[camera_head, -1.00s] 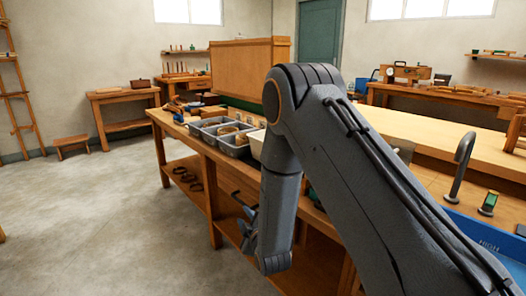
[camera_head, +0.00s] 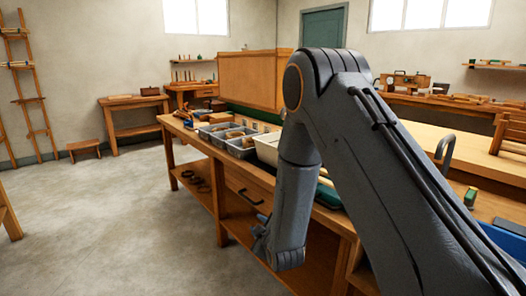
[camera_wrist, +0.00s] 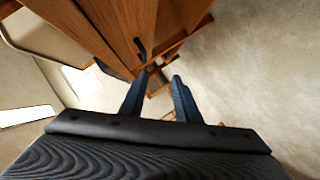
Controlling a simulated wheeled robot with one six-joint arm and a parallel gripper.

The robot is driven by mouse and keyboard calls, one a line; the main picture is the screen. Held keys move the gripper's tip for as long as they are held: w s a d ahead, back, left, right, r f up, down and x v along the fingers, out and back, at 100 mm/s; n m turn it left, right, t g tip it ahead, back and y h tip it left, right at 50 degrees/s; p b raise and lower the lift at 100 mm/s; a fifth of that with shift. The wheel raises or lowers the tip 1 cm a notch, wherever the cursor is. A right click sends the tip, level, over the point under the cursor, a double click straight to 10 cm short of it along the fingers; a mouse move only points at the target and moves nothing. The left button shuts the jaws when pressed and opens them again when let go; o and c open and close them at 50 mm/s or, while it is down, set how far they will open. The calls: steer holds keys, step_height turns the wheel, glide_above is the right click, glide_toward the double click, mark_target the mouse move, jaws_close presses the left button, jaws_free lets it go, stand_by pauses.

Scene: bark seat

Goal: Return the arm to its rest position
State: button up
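My arm is folded, with its elbow high and its forearm hanging down in the head view. My gripper (camera_wrist: 161,86) shows in the wrist view with its two dark fingers apart and nothing between them. In the head view my gripper (camera_head: 262,232) is small and partly turned away, in front of the workbench's drawer side. The workbench (camera_head: 228,168) is wooden, with a drawer and a lower shelf. It also shows tilted in the wrist view (camera_wrist: 105,30).
Grey bins (camera_head: 243,148) and a white bin (camera_head: 268,147) stand on the workbench. A blue container (camera_head: 508,238) is at the right edge. A small stool (camera_head: 84,148) and a side table (camera_head: 135,103) stand by the far wall. The concrete floor (camera_head: 110,220) at left is clear.

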steer(key=s+d+r+m+g+h+p, duration=0.2)
steer(key=s+d+r+m+g+p, duration=0.1)
steer(key=s+d+r+m, duration=0.25)
steer(key=s+d+r+m+g+p, duration=0.2)
steer(key=s+d+r, duration=0.3)
steer(key=s, duration=0.6)
steer(key=s+d+r+m+g+h+p, duration=0.1)
steer(key=s+d+r+m+g+p, duration=0.1)
steer(key=s, duration=0.9)
steer(key=s+d+r+m+g+h+p, duration=0.1)
steer(key=s+d+r+m+g+p, duration=0.2)
steer(key=s+d+r+g, duration=0.3)
steer(key=s+d+r+m, duration=0.1)
steer(key=s+d, duration=0.1)
steer(key=s, duration=0.3)
steer(key=shift+d+r+m, duration=0.25)
steer(key=shift+r+m, duration=0.1)
steer(key=shift+s, duration=0.1)
